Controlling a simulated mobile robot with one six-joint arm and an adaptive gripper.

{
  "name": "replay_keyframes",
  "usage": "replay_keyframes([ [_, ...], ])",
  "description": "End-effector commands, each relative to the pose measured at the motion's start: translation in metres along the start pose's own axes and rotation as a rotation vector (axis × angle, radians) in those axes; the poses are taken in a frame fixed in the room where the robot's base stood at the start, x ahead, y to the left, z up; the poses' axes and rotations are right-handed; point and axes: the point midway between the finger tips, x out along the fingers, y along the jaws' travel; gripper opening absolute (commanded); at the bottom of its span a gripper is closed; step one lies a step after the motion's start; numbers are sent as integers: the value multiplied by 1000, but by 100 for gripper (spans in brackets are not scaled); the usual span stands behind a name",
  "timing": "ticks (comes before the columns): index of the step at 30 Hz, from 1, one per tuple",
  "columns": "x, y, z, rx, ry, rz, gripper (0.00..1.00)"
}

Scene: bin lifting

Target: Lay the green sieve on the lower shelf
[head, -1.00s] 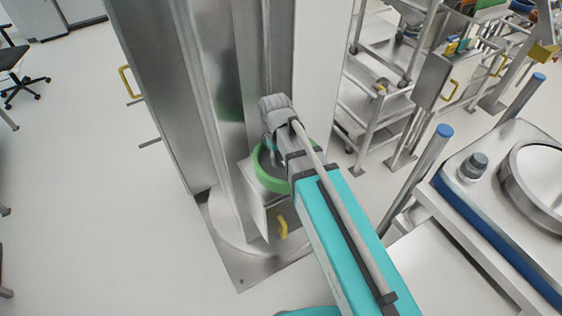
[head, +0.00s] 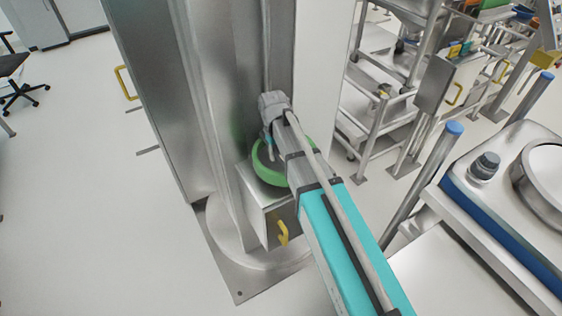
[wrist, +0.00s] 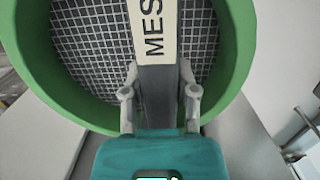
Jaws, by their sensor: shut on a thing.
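The green sieve (head: 265,174) is a round green ring with a wire mesh, seen beside my forearm in the head view. In the wrist view the sieve (wrist: 238,62) fills most of the upper picture, and a pale bar lettered "MES" crosses its mesh. My gripper (wrist: 158,82) is shut on this bar, one finger on each side. In the head view the sieve appears over a metal box with a yellow handle (head: 282,231); I cannot tell whether they touch. A metal rack with shelves (head: 375,112) stands at the right; I cannot tell which one is the lower shelf.
A tall steel column (head: 150,90) stands close behind the sieve. A steel machine with a blue band (head: 490,235) and blue-capped posts (head: 455,128) is at the right.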

Motion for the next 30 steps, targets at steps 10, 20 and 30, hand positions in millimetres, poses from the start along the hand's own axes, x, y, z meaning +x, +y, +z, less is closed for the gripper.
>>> replay_keyframes([
  [10, 3, 1, -2, 0, 0, 0, 0],
  [20, 28, 3, -11, 0, 0, 0, 0],
  [30, 39, 3, -12, 0, 0, 0, 0],
])
